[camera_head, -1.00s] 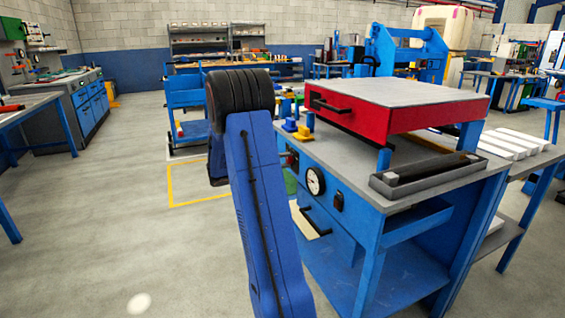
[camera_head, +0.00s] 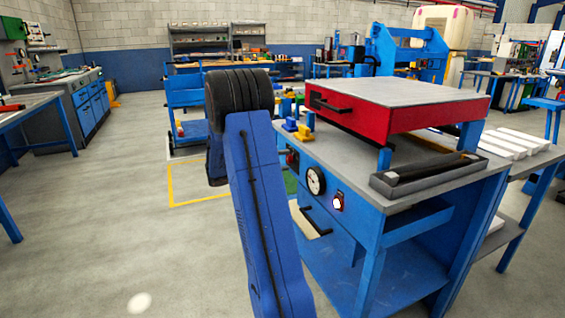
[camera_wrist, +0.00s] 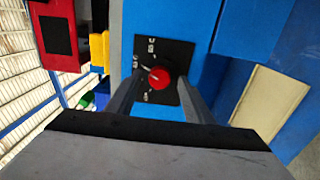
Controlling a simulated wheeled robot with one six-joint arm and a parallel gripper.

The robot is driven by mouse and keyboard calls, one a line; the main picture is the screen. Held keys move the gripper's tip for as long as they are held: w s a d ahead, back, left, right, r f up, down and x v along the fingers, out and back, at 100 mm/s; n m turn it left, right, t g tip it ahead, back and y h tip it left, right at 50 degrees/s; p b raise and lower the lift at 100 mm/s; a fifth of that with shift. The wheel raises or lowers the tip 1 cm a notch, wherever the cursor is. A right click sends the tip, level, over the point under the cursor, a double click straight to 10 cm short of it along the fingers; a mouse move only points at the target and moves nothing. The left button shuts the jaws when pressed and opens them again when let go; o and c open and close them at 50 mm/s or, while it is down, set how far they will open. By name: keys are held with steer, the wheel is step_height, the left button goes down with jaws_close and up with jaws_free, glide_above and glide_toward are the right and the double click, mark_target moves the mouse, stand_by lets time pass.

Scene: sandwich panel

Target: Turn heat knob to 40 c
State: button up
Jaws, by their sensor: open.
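The heat knob is a round red knob (camera_wrist: 159,78) on a black plate (camera_wrist: 178,50) with white markings, on the blue panel in the wrist view. A short pale mark lies at its upper left; the labels are too blurred to read surely. My gripper (camera_wrist: 159,88) is open, one dark finger on each side of the knob. I cannot tell whether the fingers touch it. In the head view the red knob (camera_head: 291,158) shows on the bench front, just right of my blue arm; my gripper is hidden there.
A round white gauge (camera_head: 316,181) and a lit switch (camera_head: 338,202) sit right of the knob. The red press box (camera_head: 430,120) is above, on the blue bench. A black handle (camera_head: 316,222) is below. Open floor (camera_head: 90,220) lies to the left.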

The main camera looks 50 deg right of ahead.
steer(key=v, duration=1.7)
steer(key=s+a+r+n+t+y, duration=0.2)
steer(key=s+a+t+y, duration=0.35)
steer(key=s+a, duration=0.85)
steer(key=s+a+f+n+t+y, duration=0.1)
steer(key=s+a+t+y, duration=0.3)
steer(key=s+a, duration=0.4)
steer(key=s+a+f+n+t+y, duration=0.1)
steer(key=s+a+t+y, duration=0.3)
steer(key=a, duration=1)
steer(key=s+n+y, duration=0.1)
steer(key=s+y, duration=0.1)
steer(key=s, duration=0.2)
steer(key=shift+a+f+n, duration=0.35)
steer(key=shift+f+n, duration=0.05)
steer(key=shift+d, duration=0.1)
